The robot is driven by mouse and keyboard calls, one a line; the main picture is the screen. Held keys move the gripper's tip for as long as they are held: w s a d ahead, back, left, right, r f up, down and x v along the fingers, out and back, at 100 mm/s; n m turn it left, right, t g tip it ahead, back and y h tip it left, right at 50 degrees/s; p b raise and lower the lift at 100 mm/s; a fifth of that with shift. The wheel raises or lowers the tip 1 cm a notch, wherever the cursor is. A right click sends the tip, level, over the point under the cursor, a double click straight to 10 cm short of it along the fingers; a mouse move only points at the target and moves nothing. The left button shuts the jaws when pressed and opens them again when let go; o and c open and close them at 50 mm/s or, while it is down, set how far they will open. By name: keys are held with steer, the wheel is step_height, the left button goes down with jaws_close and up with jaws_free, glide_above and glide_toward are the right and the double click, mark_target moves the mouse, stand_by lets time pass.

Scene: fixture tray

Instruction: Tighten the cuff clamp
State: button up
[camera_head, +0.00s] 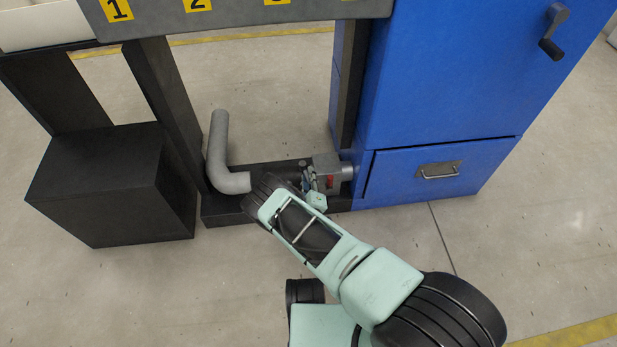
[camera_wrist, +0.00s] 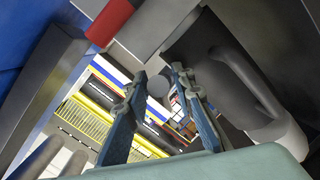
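A grey bent pipe (camera_head: 222,165) runs low into a dark cuff (camera_head: 288,173), which meets a grey metal box with a red handle (camera_head: 330,181) beside the blue cabinet. My gripper (camera_head: 311,181) is at this joint, in front of the box, and my arm hides part of the cuff. In the wrist view my gripper (camera_wrist: 160,77) has its two blue fingers apart. A small round grey piece (camera_wrist: 158,86) shows between the fingertips; I cannot tell whether they touch it. The dark cuff (camera_wrist: 205,40), grey pipe (camera_wrist: 245,80) and red handle (camera_wrist: 112,20) are around them. No clamp band is clearly visible.
The blue cabinet (camera_head: 455,80) with a drawer handle (camera_head: 438,170) and crank (camera_head: 552,35) stands at right. A black box (camera_head: 100,185) stands at left. A grey shelf with numbered yellow labels (camera_head: 240,12) hangs above. The floor in front is clear.

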steer(key=shift+r, duration=0.1)
step_height(320, 180, up, 10)
steer(key=shift+f, duration=0.1)
stand_by(0.4)
steer(key=shift+c, duration=0.3)
